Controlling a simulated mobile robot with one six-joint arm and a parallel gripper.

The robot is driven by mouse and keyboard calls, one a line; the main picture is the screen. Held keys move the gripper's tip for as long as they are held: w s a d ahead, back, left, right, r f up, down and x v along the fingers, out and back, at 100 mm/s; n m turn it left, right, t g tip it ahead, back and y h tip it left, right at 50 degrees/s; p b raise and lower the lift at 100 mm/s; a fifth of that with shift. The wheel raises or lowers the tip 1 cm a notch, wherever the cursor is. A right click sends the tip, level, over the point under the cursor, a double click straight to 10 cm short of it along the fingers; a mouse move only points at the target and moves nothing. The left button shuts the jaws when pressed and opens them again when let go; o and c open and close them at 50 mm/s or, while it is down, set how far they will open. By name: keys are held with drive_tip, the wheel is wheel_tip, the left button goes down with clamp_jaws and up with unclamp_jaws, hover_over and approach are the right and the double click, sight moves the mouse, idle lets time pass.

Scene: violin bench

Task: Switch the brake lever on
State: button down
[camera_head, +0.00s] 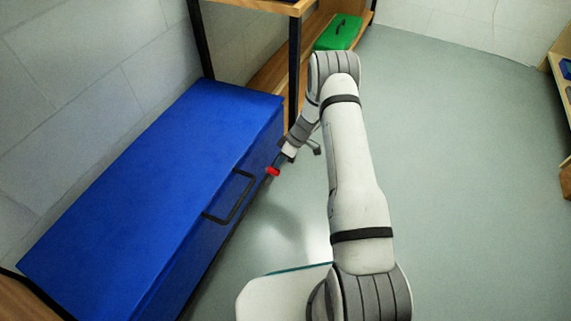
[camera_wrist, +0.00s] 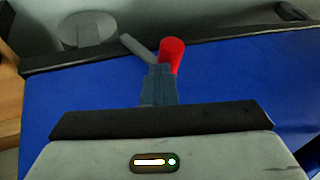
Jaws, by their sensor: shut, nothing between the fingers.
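The brake lever (camera_wrist: 172,54) has a red, rounded grip and a grey arm. In the head view its red grip (camera_head: 273,171) shows beside the front edge of the blue chest, near its far end. My gripper (camera_head: 283,160) is at the lever, just behind the red grip. In the wrist view my gripper (camera_wrist: 157,72) is shut, with its fingers close beside the red grip and the grey arm. Nothing shows held between the fingers. I cannot tell whether they touch the lever. The lever's base is partly hidden by my gripper.
The blue chest (camera_head: 150,165) with a black handle (camera_head: 236,205) stands along the left wall. A wooden shelf with a green box (camera_head: 339,33) stands beyond it. The floor (camera_head: 470,180) to the right is clear. Another shelf (camera_head: 562,90) stands at the far right.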

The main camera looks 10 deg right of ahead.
drive_tip(key=s+a+f+b, duration=0.4)
drive_tip(key=s+b, duration=0.2)
drive_tip(key=shift+s+a+f, duration=0.2)
drive_tip(key=shift+s+a, duration=0.1)
drive_tip(key=shift+a, duration=0.05)
idle(0.5)
drive_tip(key=s+r+p, duration=0.4)
drive_tip(key=s+r, duration=0.1)
drive_tip(key=r, duration=0.6)
drive_tip(key=shift+s+d, duration=0.25)
drive_tip(key=shift+s, duration=0.15)
drive_tip(key=shift+f, duration=0.1)
